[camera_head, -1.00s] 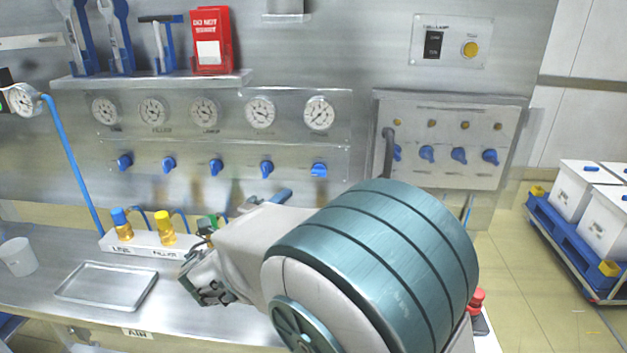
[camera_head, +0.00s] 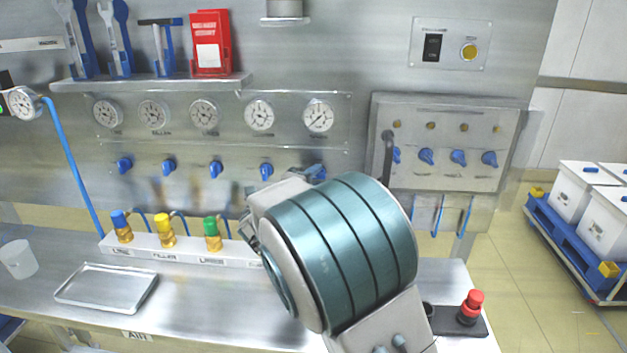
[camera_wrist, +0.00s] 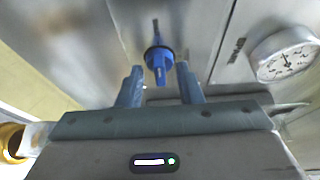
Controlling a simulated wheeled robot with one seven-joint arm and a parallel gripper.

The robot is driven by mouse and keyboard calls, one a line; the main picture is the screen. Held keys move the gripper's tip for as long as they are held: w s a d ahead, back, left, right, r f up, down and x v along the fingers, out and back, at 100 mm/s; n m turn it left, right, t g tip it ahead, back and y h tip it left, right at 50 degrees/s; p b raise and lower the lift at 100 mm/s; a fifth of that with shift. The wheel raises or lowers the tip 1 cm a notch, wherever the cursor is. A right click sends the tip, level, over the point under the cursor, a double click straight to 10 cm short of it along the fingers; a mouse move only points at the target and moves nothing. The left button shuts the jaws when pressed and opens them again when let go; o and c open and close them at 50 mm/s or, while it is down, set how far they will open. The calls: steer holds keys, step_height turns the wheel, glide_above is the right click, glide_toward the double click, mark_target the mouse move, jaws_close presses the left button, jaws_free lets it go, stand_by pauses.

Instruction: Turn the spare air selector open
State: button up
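A row of blue selectors sits under a row of round gauges on the wall panel in the head view. The rightmost one (camera_head: 317,171), under the rightmost gauge (camera_head: 319,116), is partly hidden by my arm. The label under that gauge is too small to read. In the wrist view one blue selector (camera_wrist: 158,60) stands just beyond my gripper (camera_wrist: 161,72), between the lines of its two fingers. The fingers are open, apart from each other, and do not visibly touch the selector. Its handle runs roughly up and down in that view. A gauge (camera_wrist: 285,54) shows at its right.
A second panel (camera_head: 447,130) with several blue knobs and a grey handle is right of my arm. Below are the bench (camera_head: 200,300), an empty tray (camera_head: 106,286), a coloured-valve block (camera_head: 180,252) and a red button (camera_head: 471,303). A tool shelf (camera_head: 150,83) hangs above.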

jaws_close()
steer(key=shift+r, duration=0.1)
stand_by(0.3)
steer(key=m+p, duration=0.1)
steer(key=m+g+p, duration=0.1)
steer(key=shift+r+m+y, duration=0.2)
steer(key=shift+m+y, duration=0.1)
steer(key=m+y+p, duration=0.1)
steer(key=m, duration=0.2)
steer(key=shift+d+g, duration=0.1)
steer(key=shift+g, duration=0.3)
steer(key=m+y+b, duration=0.2)
steer(key=m, duration=0.2)
steer(key=shift+d+g, duration=0.2)
steer(key=shift+g, duration=0.2)
steer(key=m+y+b, duration=0.3)
steer(key=b, duration=0.2)
steer(key=shift+d+m, duration=0.15)
steer(key=shift+m, duration=0.25)
steer(key=shift+s, duration=0.1)
